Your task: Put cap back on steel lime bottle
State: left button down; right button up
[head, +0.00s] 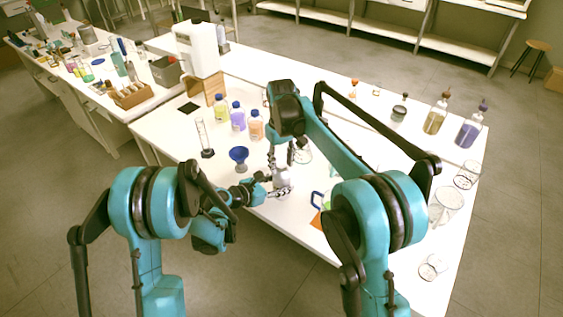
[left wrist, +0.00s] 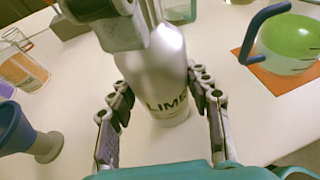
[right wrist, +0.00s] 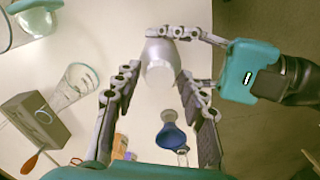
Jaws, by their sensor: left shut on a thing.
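The steel lime bottle (head: 281,176) is upright at the near part of the middle table. In the left wrist view the silver bottle (left wrist: 168,80), with dark LIME lettering, is between the fingers of my left gripper (left wrist: 160,90), which is shut on it. My right gripper (right wrist: 157,75) is over the bottle's top, its fingers apart on both sides of a pale, round top part (right wrist: 160,73). I cannot tell whether this is the cap or the neck. My right gripper hides the bottle's upper end in the left wrist view (left wrist: 110,20).
A blue funnel (head: 239,154) stands left of the bottle, with several coloured bottles (head: 238,117) behind. A blue-handled beaker with green liquid (left wrist: 292,40) stands on an orange mat (left wrist: 280,80) to the right.

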jog(key=shift+r, duration=0.1)
notch_tip(320, 180, up, 12)
dwell(0.6)
pick_arm(q)
jog(key=c, duration=0.6)
grip_release()
jog(key=v, duration=1.2)
